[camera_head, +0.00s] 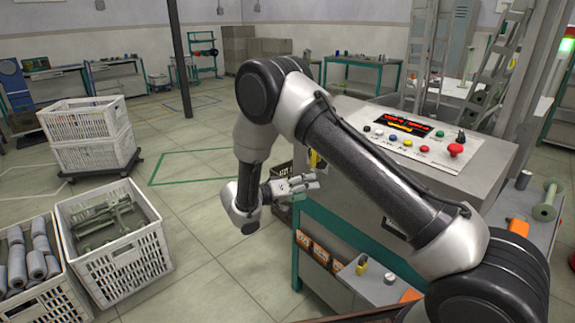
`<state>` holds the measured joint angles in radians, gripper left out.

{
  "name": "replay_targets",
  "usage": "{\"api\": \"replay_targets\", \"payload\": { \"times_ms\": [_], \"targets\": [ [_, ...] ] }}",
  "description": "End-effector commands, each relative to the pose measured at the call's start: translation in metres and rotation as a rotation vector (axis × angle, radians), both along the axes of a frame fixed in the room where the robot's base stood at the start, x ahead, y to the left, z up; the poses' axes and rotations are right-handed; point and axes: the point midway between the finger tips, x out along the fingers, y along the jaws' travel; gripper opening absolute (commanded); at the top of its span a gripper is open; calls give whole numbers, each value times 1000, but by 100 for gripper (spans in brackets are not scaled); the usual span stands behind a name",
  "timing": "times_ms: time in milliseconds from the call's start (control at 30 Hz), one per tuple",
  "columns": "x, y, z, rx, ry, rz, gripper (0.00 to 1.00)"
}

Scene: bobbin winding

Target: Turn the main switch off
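The grey control cabinet (345,180) stands right of centre, with a sloped panel on top. A small yellow part (314,158) shows on its left side, partly hidden by my arm; I cannot tell whether this is the main switch or how it is set. A black knob (460,137) sits on the panel near the red mushroom button (455,150). My gripper (312,182) is just below the yellow part in the picture, fingers pointing right towards the cabinet. It looks empty. The gap between its fingers is too small to read, and contact with the cabinet cannot be judged.
The panel carries a lit red display (403,125) and several coloured buttons. A teal-framed bench (297,225) with orange bins is below. White crates (125,262) stand at the left, and stacked crates (90,150) stand behind them. The floor left of my gripper is clear.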

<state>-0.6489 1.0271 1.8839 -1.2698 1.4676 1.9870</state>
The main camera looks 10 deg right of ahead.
Motion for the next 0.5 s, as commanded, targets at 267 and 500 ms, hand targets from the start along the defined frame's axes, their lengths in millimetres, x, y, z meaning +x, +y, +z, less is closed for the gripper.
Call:
{"api": "replay_targets", "payload": {
  "times_ms": [267, 500],
  "targets": [
    [46, 37, 49, 204, -753, 95, 71],
    [46, 33, 52, 273, -906, 74, 71]
  ]
}}
